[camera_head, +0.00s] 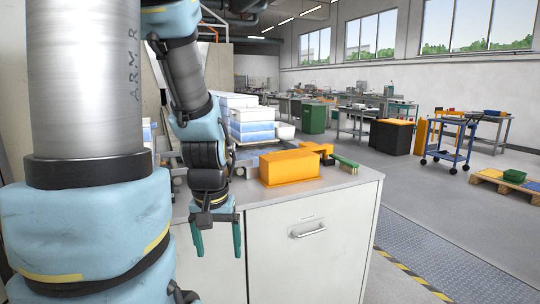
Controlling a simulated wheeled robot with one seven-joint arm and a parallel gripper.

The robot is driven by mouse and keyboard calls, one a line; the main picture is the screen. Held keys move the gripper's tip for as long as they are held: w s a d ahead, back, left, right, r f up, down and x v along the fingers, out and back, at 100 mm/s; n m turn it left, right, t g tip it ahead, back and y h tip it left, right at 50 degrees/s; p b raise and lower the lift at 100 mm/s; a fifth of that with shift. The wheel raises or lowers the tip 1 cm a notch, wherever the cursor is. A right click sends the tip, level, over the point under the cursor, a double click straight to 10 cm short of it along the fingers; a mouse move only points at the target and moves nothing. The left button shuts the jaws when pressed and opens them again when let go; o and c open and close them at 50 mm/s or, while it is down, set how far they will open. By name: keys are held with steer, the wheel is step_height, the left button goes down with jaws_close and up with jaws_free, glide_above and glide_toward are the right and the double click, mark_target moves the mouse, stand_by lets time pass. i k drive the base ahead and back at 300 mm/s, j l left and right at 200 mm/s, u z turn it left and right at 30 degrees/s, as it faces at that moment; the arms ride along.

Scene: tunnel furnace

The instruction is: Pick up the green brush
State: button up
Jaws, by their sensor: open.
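The green brush (346,161) lies near the far right part of the grey cabinet top, beside an orange tool-like object (317,148). Its bristles (346,168) are pale and sit on its near side. My gripper (218,246) hangs pointing down in front of the cabinet, left of and nearer than the brush. Its two teal fingers are apart with nothing seen between them. It is well clear of the brush.
An orange box (289,168) stands on the cabinet top (348,180), left of the brush. White and blue stacked bins (252,126) stand behind. The cabinet front has a drawer handle (308,231). Open floor lies to the right, with a blue cart (450,148) farther off.

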mark_target(346, 165)
steer(key=l+z, duration=0.2)
steer(key=z, duration=1.65)
steer(key=i+j+z, duration=0.2)
steer(key=i, duration=3.65)
steer(key=i+u, duration=0.25)
steer(key=u, duration=0.2)
steer(key=i+l+u, duration=0.15)
steer(key=u, duration=0.25)
steer(key=i+l+u, duration=0.2)
steer(key=u, duration=4.15)
steer(key=k+l, duration=0.05)
steer(key=l, duration=0.05)
